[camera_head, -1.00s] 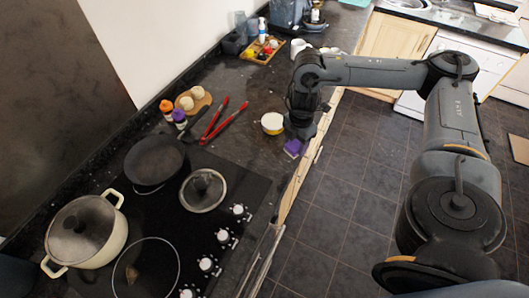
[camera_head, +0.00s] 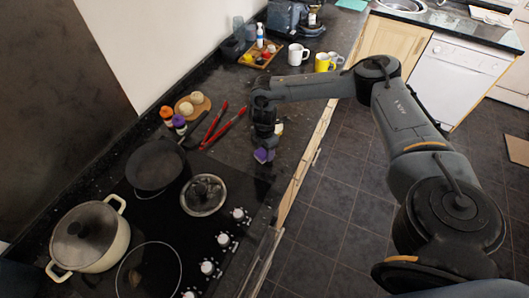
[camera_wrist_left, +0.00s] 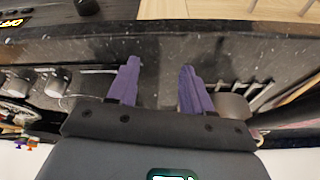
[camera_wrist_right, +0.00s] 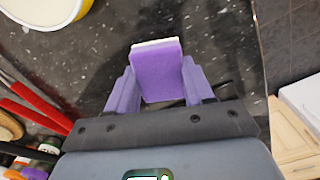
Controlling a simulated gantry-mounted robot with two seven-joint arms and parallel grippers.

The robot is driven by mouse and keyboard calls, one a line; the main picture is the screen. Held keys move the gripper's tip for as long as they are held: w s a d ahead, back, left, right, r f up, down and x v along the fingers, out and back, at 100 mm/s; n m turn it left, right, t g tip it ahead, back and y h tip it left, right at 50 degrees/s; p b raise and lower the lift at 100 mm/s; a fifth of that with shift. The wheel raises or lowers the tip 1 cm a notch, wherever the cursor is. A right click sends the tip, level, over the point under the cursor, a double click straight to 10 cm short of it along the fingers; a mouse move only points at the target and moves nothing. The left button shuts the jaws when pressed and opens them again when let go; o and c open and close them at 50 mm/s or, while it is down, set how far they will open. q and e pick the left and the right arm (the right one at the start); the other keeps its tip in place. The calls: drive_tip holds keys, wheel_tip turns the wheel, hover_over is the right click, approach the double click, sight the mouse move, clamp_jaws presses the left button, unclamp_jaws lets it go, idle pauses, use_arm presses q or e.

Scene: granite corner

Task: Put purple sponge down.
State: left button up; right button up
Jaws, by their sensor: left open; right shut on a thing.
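The purple sponge (camera_head: 262,156), with a white layer along one edge, is over the dark granite counter (camera_head: 228,158). My right gripper (camera_head: 264,146) is shut on it. In the right wrist view the sponge (camera_wrist_right: 157,72) stands between the two purple fingers of the right gripper (camera_wrist_right: 152,88). I cannot tell whether its lower end touches the counter. My left gripper (camera_wrist_left: 159,75) shows only in its own wrist view. It is open and empty, its purple fingers wide apart above a dark counter.
Red tongs (camera_head: 222,127) lie left of the sponge. A yellow-rimmed bowl (camera_wrist_right: 45,10) is close by, mostly hidden by my arm in the head view. The hob with a lid (camera_head: 203,194) and pans is at lower left. Mugs (camera_head: 297,54) stand farther back. The counter's edge is to the right.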

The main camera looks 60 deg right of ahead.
sight(264, 151)
use_arm(q)
drive_tip(key=shift+r, duration=0.25)
use_arm(e)
drive_tip(key=shift+f, duration=1)
use_arm(q)
drive_tip(key=shift+a+f, duration=0.1)
use_arm(e)
drive_tip(key=shift+f, duration=0.15)
drive_tip(key=o, duration=0.9)
use_arm(q)
drive_tip(key=shift+f, duration=0.2)
use_arm(e)
wheel_tip(264, 151, up, 11)
drive_tip(key=shift+f, duration=0.1)
use_arm(q)
drive_tip(key=shift+r, duration=0.2)
use_arm(e)
drive_tip(key=shift+r, duration=0.8)
